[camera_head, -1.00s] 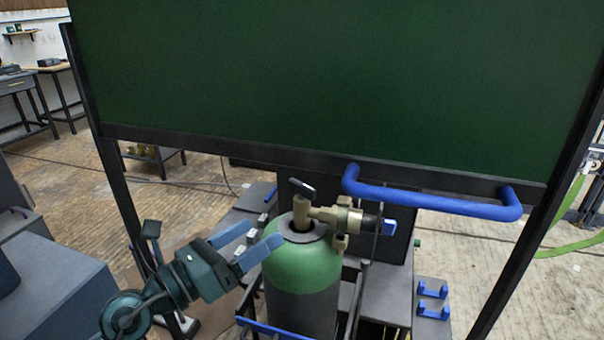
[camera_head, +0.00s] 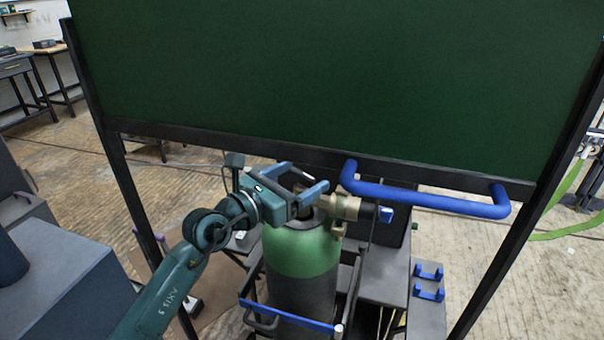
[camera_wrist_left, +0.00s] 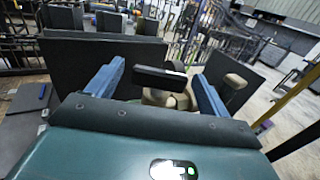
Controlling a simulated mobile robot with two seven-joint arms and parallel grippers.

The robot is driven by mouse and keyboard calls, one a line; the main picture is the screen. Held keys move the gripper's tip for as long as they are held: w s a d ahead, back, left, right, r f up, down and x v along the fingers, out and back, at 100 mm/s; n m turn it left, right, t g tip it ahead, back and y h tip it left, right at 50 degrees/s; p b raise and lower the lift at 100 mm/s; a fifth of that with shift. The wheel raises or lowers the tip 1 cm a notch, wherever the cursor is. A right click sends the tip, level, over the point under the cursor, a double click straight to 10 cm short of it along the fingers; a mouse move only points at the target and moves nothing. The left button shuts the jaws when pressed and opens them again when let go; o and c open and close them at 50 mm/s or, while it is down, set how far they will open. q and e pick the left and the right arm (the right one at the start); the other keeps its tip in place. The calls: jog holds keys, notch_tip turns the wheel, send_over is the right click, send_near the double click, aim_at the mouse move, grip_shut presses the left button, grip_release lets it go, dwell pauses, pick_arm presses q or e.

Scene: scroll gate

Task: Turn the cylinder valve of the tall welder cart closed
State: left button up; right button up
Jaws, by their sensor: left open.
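The green-topped gas cylinder (camera_head: 300,252) stands upright in the welder cart, with a brass valve body (camera_head: 341,206) on top. The black valve handle (camera_wrist_left: 160,77) shows in the left wrist view, between the blue fingers and above the brass stem (camera_wrist_left: 158,97). My left gripper (camera_head: 305,178) is open at the cylinder's top, one finger on each side of the valve; I cannot tell whether either finger touches it. In the head view the gripper hides most of the handle. My right gripper is not in view.
A dark green welding screen (camera_head: 340,80) in a black frame hangs just behind and above the cylinder. A blue cart handle (camera_head: 430,201) juts out to the right of the valve. A blue bar (camera_head: 288,318) crosses in front of the cylinder. Grey cabinets (camera_head: 60,285) stand at left.

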pick_arm(q)
jog(key=shift+w+d, duration=0.45)
jog(key=shift+c, duration=0.6)
